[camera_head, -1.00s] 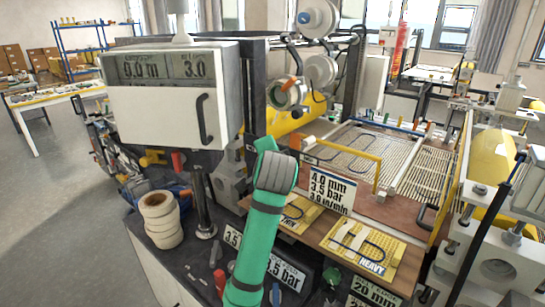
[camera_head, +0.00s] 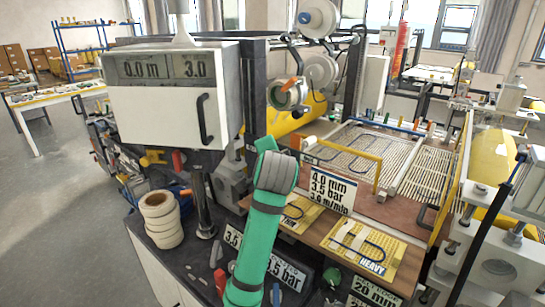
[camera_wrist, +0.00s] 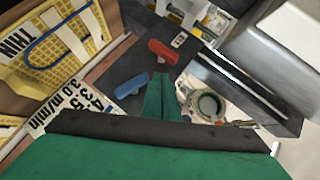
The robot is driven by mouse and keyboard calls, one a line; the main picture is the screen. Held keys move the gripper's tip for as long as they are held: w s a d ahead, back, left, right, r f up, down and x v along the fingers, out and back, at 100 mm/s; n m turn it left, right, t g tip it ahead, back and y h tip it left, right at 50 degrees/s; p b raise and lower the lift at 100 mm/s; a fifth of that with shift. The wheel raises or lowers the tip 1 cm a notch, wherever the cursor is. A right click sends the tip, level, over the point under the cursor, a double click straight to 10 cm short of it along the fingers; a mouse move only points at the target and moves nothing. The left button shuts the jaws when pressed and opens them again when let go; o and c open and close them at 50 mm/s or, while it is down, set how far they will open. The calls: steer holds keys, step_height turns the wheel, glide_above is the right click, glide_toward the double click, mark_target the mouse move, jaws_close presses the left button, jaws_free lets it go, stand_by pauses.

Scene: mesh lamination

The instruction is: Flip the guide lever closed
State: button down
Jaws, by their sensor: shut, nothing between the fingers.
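My green gripper (camera_wrist: 162,98) is shut and empty in the wrist view, its fingertips together over a dark surface. A blue handle (camera_wrist: 132,84) lies just left of the fingertips and a red handle (camera_wrist: 162,51) lies beyond them. A round metal ring (camera_wrist: 208,104) is to their right. No gap is seen closed between fingers and any handle. I cannot tell for sure which handle is the guide lever. In the head view, my green arm hides the fingertips; an orange lever (camera_head: 293,85) shows on the tape roll above it.
A white display box (camera_head: 160,105) stands left of my arm. White rolls (camera_head: 162,222) are stacked at lower left. The wrist view shows the sign (camera_wrist: 90,108) close at left.

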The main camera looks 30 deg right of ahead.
steer(key=shift+r, duration=0.1)
steer(key=s+a+r, duration=0.5)
steer(key=r, duration=0.5)
steer(key=shift+s+a+r, duration=0.15)
steer(key=shift+a+r, duration=0.05)
steer(key=shift+a, duration=0.1)
